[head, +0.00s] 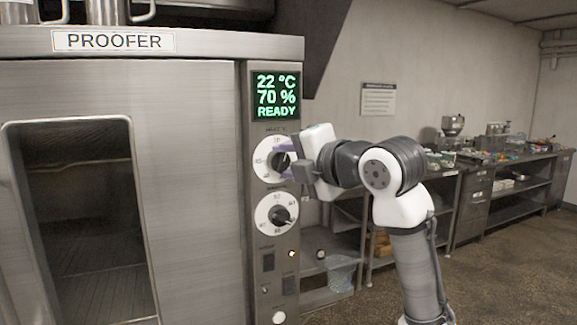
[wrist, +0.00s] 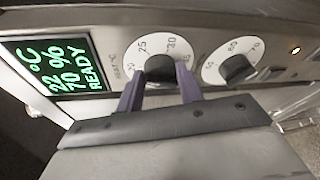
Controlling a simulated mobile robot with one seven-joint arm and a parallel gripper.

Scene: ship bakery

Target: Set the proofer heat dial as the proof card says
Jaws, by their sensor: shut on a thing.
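The proofer (head: 190,150) fills the left of the head view. Its display (head: 276,96) reads 22 °C, 70 % and READY. The heat dial (head: 262,160) is a white disc with a black knob, just under the display. It also shows in the wrist view (wrist: 143,48), with 25 and 30 readable along its top. My gripper (head: 285,158) is shut on the heat dial's black knob (wrist: 160,68), one purple finger on each side. The knob's pointer is hidden, so I cannot tell its setting. I cannot identify a proof card.
A second dial (head: 277,212) sits close below the heat dial, marked 50, 60 and 70 in the wrist view. Switches and a small lit lamp (head: 291,253) are lower down. A wall sign (head: 378,99) is too small to read. Cluttered counters (head: 470,170) stand behind right.

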